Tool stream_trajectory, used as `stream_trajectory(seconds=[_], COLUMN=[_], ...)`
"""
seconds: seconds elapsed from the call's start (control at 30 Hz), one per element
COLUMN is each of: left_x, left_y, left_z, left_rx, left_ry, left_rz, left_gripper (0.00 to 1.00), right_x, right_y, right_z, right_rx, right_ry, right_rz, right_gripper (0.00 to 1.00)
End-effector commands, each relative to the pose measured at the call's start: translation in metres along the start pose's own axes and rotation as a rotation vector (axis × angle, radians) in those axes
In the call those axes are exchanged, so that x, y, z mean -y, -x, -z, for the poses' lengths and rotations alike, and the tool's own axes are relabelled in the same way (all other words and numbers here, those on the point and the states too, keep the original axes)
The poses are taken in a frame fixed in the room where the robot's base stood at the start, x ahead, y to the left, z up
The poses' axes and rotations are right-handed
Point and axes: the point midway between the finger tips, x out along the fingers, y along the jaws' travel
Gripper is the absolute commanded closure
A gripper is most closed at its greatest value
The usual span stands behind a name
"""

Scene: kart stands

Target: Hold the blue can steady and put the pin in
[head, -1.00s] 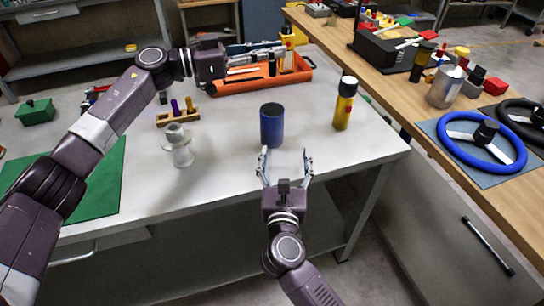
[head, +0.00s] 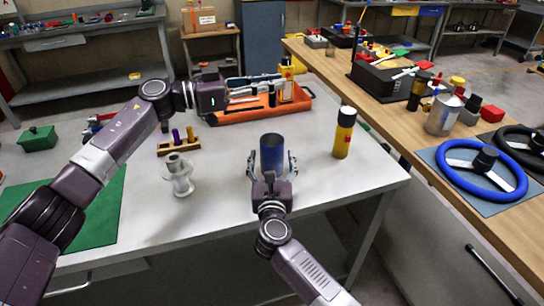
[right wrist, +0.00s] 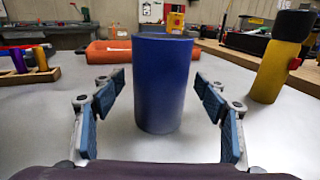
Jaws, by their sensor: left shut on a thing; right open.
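The blue can (head: 272,155) stands upright near the middle of the grey table; it fills the centre of the right wrist view (right wrist: 164,85). My right gripper (head: 272,165) is open, with one finger on each side of the can and gaps visible in the wrist view. My left gripper (head: 270,88) is shut on a slim thing, apparently a pin, above the table near the orange tray; its fingertips blend with the clutter behind. A wooden rack (head: 178,149) holds a purple pin (head: 176,136) and an orange pin (head: 190,133).
A yellow bottle (head: 343,133) with a black cap stands right of the can. A white spool-like part (head: 178,176) stands at left. An orange tray (head: 240,116) of tools lies behind. A green mat (head: 100,215) covers the left. The table in front of the spool is clear.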

Motion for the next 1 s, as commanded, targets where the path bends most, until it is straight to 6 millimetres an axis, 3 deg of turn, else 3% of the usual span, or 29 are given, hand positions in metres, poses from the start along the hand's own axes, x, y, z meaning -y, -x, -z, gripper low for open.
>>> stream_trajectory(seconds=[0.43, 0.83, 1.0], left_x=[0.0000, 0.0000, 0.0001], left_y=[0.0000, 0.0000, 0.0000], left_z=[0.0003, 0.0003, -0.0037], left_rx=[-0.001, -0.001, 0.000], left_ry=[0.000, 0.000, 0.001], left_rz=[0.000, 0.000, 0.000], left_gripper=[1.00, 1.00, 1.00], right_x=[0.0001, 0.0001, 0.0002], right_y=[-0.0081, -0.0079, -0.0079], right_z=[-0.0003, -0.0002, -0.0002], right_rx=[0.000, 0.000, 0.000], right_ry=[0.000, 0.000, 0.000], right_rz=[0.000, 0.000, 0.000], right_gripper=[0.34, 0.78, 0.79])
